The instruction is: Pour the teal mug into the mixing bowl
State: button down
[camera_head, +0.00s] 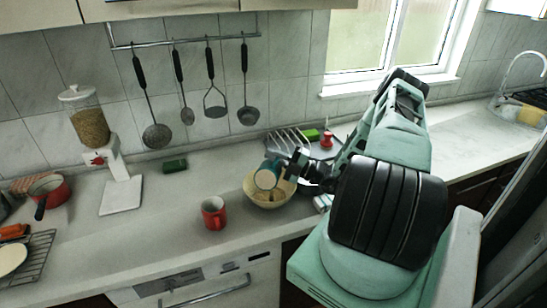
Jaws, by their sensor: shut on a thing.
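The teal mug (266,180) is held above the mixing bowl, tilted with its pale open mouth turned toward the camera and down to the left. My gripper (284,170) is shut on the mug from its right side; the fingertips are small and partly hidden. The cream mixing bowl (263,203) stands on the counter below the mug. Something tan shows inside the bowl under the mug; I cannot tell whether it is contents or the bowl's inner wall. My arm hides the counter to the right of the bowl.
A red mug (214,213) stands left of the bowl near the counter's front edge. A dish rack (288,141) is behind the bowl. A grain dispenser (92,125) and a red pan (50,189) are at left. Utensils hang from a rail (185,42). The counter between dispenser and red mug is clear.

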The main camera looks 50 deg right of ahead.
jog(key=shift+w+d+m+h, duration=0.3)
jog(key=shift+d+m, duration=0.25)
jog(key=shift+m, duration=0.3)
jog(key=shift+w+d+m+h, duration=0.3)
jog(key=shift+d+m, duration=0.2)
jog(key=shift+m, duration=0.35)
jog(key=n+y+b, duration=0.1)
jog(key=n, duration=0.1)
jog(key=shift+n, duration=0.4)
jog(key=n, duration=0.1)
jog(key=n+y, duration=0.1)
jog(key=n, duration=0.1)
jog(key=shift+r+y+b, duration=0.3)
jog(key=shift+r+b, duration=0.05)
jog(key=shift+r, duration=0.05)
jog(key=shift+r+n+g, duration=0.15)
jog(key=shift+n+g, duration=0.15)
jog(key=shift+n, duration=0.3)
